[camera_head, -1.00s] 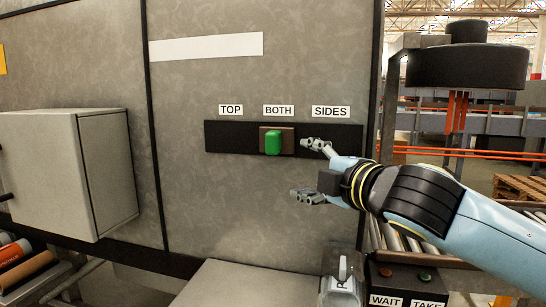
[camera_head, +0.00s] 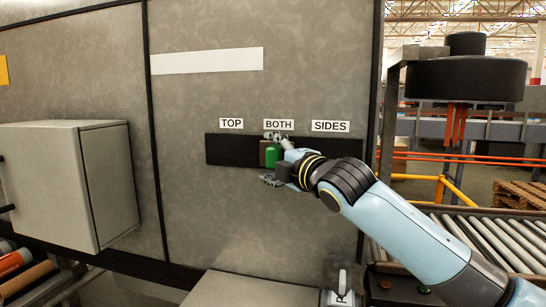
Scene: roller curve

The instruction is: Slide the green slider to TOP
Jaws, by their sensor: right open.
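The green slider (camera_head: 271,155) sits on the dark horizontal track (camera_head: 228,150), under the BOTH label (camera_head: 279,125). The TOP label (camera_head: 231,124) is to its left and the SIDES label (camera_head: 330,126) to its right. My right gripper (camera_head: 271,159) is open at the slider, one finger near its upper edge and the other below it. The gripper partly hides the slider's right side. I cannot tell whether the fingers touch it. My left gripper is not in view.
A grey box (camera_head: 68,185) juts from the panel at the left. A roller conveyor (camera_head: 480,240) and a dark round lamp-like fixture (camera_head: 466,75) are at the right.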

